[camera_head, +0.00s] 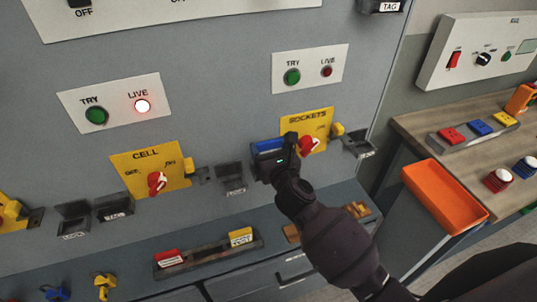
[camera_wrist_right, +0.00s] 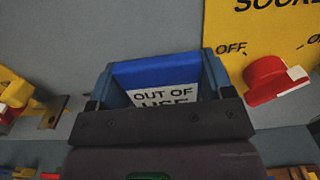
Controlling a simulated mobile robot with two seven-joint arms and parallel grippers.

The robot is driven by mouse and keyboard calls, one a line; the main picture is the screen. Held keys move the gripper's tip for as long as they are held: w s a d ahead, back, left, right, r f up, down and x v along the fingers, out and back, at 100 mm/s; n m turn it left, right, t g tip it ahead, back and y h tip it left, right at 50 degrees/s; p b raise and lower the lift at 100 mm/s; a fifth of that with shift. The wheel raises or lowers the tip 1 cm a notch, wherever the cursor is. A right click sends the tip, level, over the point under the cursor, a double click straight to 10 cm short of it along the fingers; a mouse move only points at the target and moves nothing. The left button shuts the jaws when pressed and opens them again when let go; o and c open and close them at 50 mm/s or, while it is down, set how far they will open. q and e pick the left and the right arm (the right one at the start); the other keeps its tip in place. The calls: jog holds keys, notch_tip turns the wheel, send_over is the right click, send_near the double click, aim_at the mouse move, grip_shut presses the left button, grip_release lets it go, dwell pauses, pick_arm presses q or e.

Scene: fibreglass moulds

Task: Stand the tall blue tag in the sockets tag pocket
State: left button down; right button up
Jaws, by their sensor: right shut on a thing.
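The blue tag (camera_wrist_right: 160,72) has a white face reading "OUT OF USE" and stands roughly upright in the right wrist view. In the head view its blue top (camera_head: 268,145) shows just left of the yellow SOCKETS plate (camera_head: 306,126). My right gripper (camera_head: 275,160) is shut on the tag, close to the grey panel. The tag's lower part is hidden by the gripper. The pocket under it is hidden too, so I cannot tell whether the tag is inside it. My left gripper is not in view.
A dark pocket (camera_head: 232,178) is left of my gripper, and a red switch knob (camera_head: 309,146) is close on its right. Below, a ledge tray (camera_head: 208,256) holds red and yellow tags. An orange bin (camera_head: 444,193) is at the right, beside a wooden bench.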

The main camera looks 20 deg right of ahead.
jog(key=shift+w, duration=0.45)
jog(key=shift+f+b, duration=0.7)
jog(key=shift+f, duration=1.15)
jog(key=o, duration=0.9)
